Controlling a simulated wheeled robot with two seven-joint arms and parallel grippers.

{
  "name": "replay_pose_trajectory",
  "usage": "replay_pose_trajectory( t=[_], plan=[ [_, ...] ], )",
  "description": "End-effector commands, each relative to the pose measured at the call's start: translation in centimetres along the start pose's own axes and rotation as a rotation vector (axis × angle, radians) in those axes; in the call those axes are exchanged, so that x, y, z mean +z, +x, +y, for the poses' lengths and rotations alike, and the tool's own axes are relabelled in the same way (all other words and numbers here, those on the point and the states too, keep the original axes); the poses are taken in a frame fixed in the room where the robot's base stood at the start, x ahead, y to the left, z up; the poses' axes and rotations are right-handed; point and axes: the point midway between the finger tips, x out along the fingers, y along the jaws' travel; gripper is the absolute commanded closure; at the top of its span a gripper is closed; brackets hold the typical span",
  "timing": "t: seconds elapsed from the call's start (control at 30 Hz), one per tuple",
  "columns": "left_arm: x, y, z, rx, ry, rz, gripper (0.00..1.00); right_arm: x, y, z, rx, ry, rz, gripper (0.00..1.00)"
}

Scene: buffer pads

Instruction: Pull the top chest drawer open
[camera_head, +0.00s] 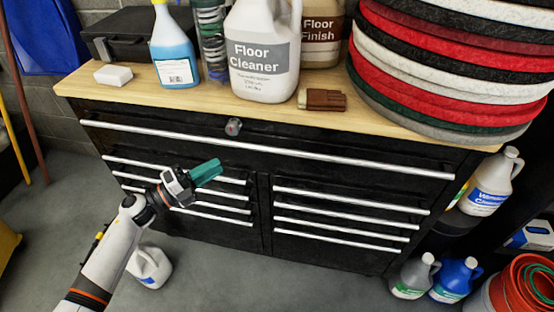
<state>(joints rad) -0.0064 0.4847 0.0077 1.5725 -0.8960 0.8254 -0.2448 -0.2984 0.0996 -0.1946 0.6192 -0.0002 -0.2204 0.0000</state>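The black tool chest (263,225) stands under a wooden top. Its wide top drawer (330,141) looks shut, flush with the chest front, and has a long silver bar handle (300,150). A round lock (233,127) sits above the handle. My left gripper (207,172), with teal finger parts, is in front of the left column of smaller drawers, below the top handle in the picture. It shows no object held, and whether its fingers are open or shut is unclear. It hides part of the small drawer handles. My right gripper is not in view.
On the wooden top (180,102) stand a floor cleaner jug (262,55), a blue spray bottle (174,50), a brown block (322,99) and stacked round pads (450,65). A white jug (150,266) is on the floor beside my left arm.

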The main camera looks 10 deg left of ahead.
Motion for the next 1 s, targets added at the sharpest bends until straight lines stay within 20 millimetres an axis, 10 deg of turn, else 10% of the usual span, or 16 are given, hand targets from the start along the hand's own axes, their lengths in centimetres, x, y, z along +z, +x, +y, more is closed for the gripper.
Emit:
replay_pose_trajectory(
  t=[0.6,1.0],
  plan=[
    [0.3,9.8,0.7,0.005,0.023,-0.02,0.76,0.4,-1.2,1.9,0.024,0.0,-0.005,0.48],
    [0.4,12.2,0.5,0.002,0.023,-0.019,0.76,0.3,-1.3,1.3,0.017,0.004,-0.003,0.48]
  ],
)
